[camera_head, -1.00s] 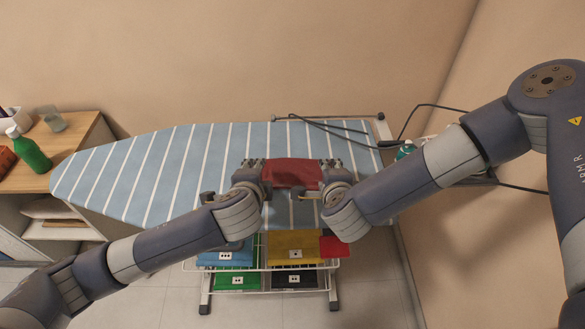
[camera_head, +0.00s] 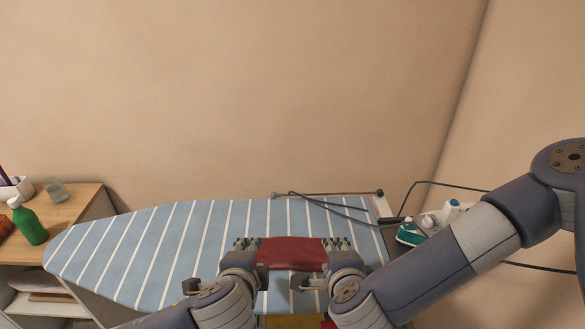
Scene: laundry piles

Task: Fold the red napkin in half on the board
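The red napkin (camera_head: 291,252) is stretched between my two grippers over the right part of the blue, white-striped ironing board (camera_head: 155,245). My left gripper (camera_head: 248,245) is at the napkin's left edge and my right gripper (camera_head: 336,246) is at its right edge. The fingers of both look closed on the cloth's side edges, though the fingertips are small in this view. The cloth hangs a little curved at its near edge. I cannot tell whether it touches the board.
The board's left half is clear.

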